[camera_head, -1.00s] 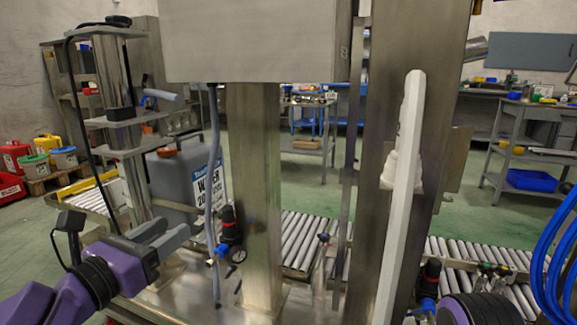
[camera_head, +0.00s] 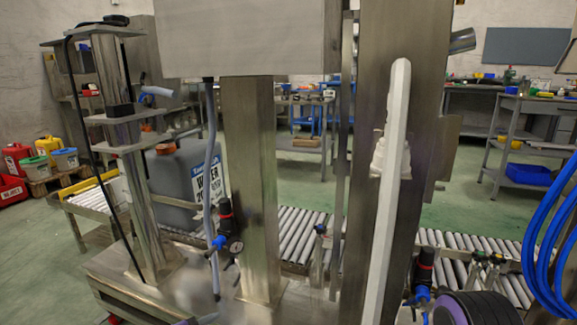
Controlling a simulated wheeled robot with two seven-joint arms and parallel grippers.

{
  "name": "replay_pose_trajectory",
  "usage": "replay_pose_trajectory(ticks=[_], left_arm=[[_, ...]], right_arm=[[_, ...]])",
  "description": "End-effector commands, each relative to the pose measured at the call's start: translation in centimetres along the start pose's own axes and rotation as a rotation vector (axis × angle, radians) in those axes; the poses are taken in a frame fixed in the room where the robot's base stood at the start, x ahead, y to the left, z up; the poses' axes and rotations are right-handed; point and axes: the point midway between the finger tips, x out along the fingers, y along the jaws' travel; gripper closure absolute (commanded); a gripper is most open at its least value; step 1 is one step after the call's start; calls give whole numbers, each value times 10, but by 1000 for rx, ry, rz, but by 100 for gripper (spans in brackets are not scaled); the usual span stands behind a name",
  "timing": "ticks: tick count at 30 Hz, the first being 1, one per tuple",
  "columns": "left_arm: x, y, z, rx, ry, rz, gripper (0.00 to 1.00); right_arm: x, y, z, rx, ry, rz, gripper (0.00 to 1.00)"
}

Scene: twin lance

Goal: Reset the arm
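My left gripper is out of the head view; only a small purple bit of my arm shows at the bottom edge. My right gripper is not in view either; a dark, ribbed, purple-edged part of my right arm shows at the bottom right. In front of me stands the steel machine, with a thick post (camera_head: 252,190) in the middle and a wider column (camera_head: 400,150) to its right. A long white bar (camera_head: 388,200) stands nearly upright in front of the wider column.
A grey water canister (camera_head: 178,185) stands on the roller conveyor (camera_head: 298,235) behind the machine. A steel stand (camera_head: 128,150) is at the left. Blue coiled hoses (camera_head: 552,240) hang at the right edge. Workbenches (camera_head: 525,110) stand behind, with open green floor between.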

Motion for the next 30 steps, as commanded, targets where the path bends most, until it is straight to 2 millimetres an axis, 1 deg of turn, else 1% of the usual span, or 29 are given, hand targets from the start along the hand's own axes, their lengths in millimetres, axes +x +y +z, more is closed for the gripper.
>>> replay_pose_trajectory(ticks=[1, 2, 3, 5, 6, 8, 9, 12, 15, 18, 21, 24, 26, 27, 28, 30], left_arm=[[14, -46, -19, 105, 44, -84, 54], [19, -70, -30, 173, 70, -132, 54], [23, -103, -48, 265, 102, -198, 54], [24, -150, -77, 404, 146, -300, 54], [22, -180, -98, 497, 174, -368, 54], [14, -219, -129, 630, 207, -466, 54], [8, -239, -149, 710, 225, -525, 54], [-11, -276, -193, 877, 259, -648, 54], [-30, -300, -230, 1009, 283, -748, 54], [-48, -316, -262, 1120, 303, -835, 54], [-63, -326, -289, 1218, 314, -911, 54], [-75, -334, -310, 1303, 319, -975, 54], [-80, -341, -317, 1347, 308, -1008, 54], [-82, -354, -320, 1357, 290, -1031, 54], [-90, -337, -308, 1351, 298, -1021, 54], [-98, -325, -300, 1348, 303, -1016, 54]], right_arm=[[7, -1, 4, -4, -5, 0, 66], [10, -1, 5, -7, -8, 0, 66], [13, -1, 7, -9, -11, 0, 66], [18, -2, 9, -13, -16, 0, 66], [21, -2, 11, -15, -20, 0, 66], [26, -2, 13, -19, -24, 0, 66], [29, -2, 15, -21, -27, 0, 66], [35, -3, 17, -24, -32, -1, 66], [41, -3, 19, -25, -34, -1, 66], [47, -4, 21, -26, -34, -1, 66], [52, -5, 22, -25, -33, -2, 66], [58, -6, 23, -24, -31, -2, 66], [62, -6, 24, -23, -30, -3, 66], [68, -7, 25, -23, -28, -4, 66], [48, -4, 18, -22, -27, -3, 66], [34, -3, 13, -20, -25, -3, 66]])
